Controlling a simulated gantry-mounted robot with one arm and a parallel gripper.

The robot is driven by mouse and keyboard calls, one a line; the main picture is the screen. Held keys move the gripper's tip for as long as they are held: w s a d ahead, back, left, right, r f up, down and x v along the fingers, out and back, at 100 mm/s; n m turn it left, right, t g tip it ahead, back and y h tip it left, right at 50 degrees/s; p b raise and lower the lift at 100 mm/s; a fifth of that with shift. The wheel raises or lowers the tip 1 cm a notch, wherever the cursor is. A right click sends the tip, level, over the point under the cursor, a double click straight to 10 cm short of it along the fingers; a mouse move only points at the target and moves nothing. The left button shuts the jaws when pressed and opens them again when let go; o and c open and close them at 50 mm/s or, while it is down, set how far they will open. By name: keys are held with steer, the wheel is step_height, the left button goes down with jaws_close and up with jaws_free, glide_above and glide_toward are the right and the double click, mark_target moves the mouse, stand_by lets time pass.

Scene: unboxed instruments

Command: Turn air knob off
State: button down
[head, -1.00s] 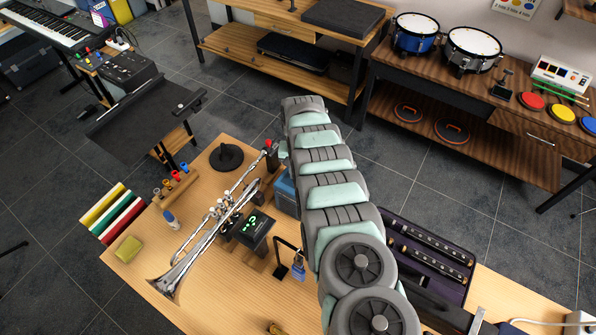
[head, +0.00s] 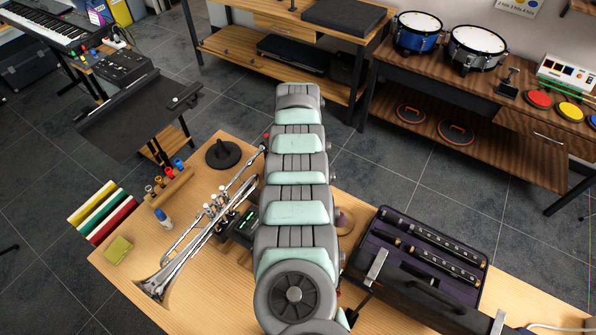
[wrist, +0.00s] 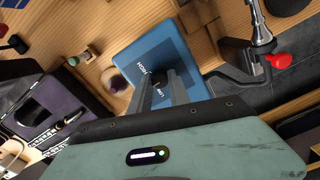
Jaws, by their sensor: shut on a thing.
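In the wrist view a blue box (wrist: 152,56) with partly hidden white lettering lies in front of my gripper. A small black knob (wrist: 157,72) shows on its face. My gripper (wrist: 162,84) has its two grey fingers at the knob, shut on it with one finger on each side. The knob's turn position cannot be read, since the fingers hide much of it and of the lettering. In the head view my arm covers the box, the knob and the gripper.
A trumpet (head: 207,228) lies on the wooden table left of my arm. A black bracket with a red tip (wrist: 279,60) is close right of the box in the wrist view. An open instrument case (head: 440,242) is right of my arm. A black round stand (head: 223,154) sits at the far table edge.

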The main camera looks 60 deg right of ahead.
steer(key=shift+m, duration=0.4)
steer(key=c, duration=1.2)
jaws_free()
step_height(320, 180, up, 11)
steer(key=shift+f+b, duration=0.15)
steer(key=shift+b, duration=0.25)
